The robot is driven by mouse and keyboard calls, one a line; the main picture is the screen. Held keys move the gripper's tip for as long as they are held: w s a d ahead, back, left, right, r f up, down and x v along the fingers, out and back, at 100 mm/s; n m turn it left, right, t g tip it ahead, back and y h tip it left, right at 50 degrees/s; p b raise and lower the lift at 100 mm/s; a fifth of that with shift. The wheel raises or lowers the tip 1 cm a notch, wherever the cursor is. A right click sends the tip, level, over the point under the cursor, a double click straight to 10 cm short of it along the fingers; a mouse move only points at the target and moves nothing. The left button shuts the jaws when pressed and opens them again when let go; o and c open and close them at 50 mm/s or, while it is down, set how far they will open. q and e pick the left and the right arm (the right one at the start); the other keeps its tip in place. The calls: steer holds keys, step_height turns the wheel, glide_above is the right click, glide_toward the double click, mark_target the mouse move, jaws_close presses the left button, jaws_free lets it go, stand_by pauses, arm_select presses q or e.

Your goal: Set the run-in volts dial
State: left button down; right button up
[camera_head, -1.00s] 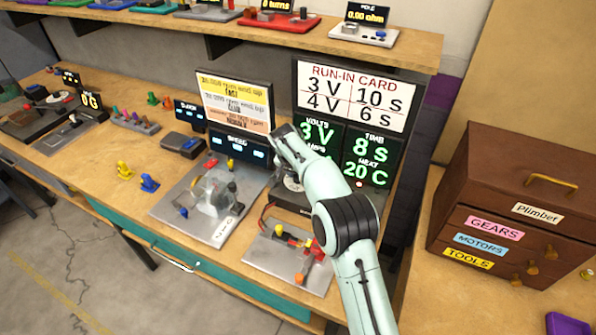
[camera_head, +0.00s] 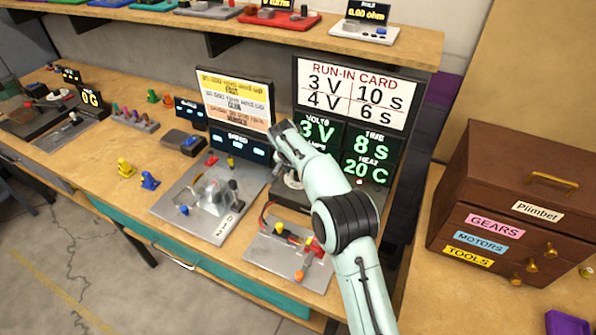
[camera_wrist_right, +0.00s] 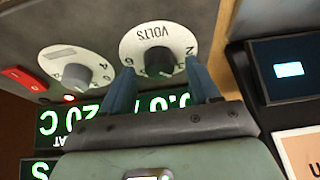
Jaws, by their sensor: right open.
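The volts dial (camera_wrist_right: 158,62) fills the top middle of the right wrist view: a dark knob on a white round face marked VOLTS, seen upside down. My right gripper (camera_wrist_right: 159,72) is open, with one blue finger on each side of the knob; I cannot tell whether they touch it. In the head view my right arm hides the dial and the fingers. The volts readout (camera_head: 318,131) shows 3 V. The run-in card (camera_head: 355,95) lists 3 V, 10 s and 4 V, 6 s. My left gripper is not in view.
A second white dial (camera_wrist_right: 78,72) with a grey knob sits beside the volts dial, near a red switch (camera_wrist_right: 22,78). The time readout (camera_head: 377,142) shows 8 s. A grey plate (camera_head: 288,258) with coloured parts lies in front. A brown drawer cabinet (camera_head: 515,205) stands at right.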

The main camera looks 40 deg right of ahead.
steer(key=v, duration=1.2)
steer(key=shift+r+p, duration=0.25)
steer(key=shift+p, duration=0.1)
steer(key=shift+s+a, duration=0.1)
